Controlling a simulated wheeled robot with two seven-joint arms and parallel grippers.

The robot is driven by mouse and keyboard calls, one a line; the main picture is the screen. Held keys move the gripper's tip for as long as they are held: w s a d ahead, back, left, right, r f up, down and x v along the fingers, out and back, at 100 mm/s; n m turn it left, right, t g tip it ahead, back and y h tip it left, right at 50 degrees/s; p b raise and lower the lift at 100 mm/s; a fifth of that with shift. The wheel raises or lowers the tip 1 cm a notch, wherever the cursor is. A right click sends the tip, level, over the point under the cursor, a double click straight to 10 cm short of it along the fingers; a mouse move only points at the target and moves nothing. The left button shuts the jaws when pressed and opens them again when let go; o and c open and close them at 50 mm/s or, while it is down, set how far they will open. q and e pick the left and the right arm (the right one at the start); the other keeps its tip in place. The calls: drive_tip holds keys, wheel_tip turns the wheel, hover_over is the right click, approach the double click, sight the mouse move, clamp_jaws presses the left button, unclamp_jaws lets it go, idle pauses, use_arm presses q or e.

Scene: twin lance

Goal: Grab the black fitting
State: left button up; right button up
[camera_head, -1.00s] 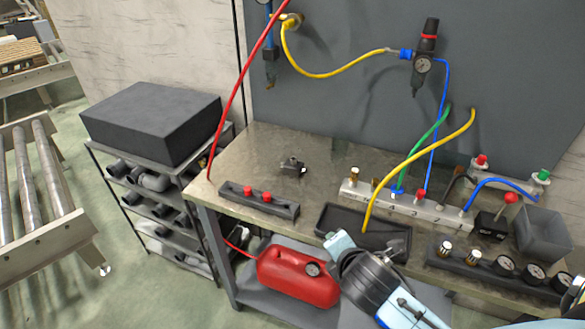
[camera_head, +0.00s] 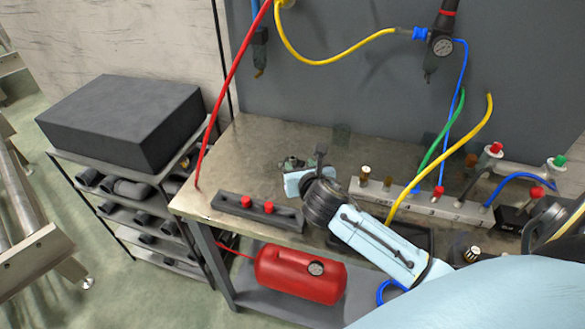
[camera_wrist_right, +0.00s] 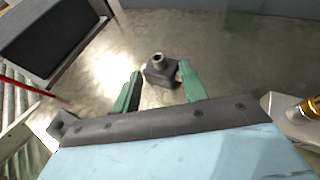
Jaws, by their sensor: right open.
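The black fitting (camera_wrist_right: 160,70) is a small dark block with a round, hollow stub on top. It stands on the bare metal worktop, and in the right wrist view it sits between the tips of my right gripper (camera_wrist_right: 159,82). The green fingers are apart, one on each side of it. The right finger looks very close to it; I cannot tell whether it touches. In the head view my right gripper (camera_head: 305,163) reaches over the bench from the lower right and largely hides the fitting. My left gripper is not in view.
A dark rail with two red knobs (camera_head: 257,207) lies at the bench's front edge, near my right wrist. A valve manifold (camera_head: 455,208) with coloured hoses stands to the right. A red hose rises at the left. The worktop behind the fitting is clear.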

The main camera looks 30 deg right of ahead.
sight(293, 157)
drive_tip(key=shift+w+d+f, duration=0.15)
drive_tip(key=shift+w+f, duration=0.05)
drive_tip(key=shift+w, duration=0.25)
drive_tip(key=x, duration=0.2)
drive_tip(key=b+x, duration=0.1)
drive_tip(key=shift+w+f, duration=0.3)
drive_tip(key=shift+w, duration=0.05)
drive_tip(key=shift+w+f, duration=0.1)
drive_tip(key=shift+w, duration=0.3)
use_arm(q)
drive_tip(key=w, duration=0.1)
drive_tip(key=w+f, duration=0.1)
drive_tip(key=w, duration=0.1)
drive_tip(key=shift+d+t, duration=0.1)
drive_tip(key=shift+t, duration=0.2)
use_arm(e)
clamp_jaws()
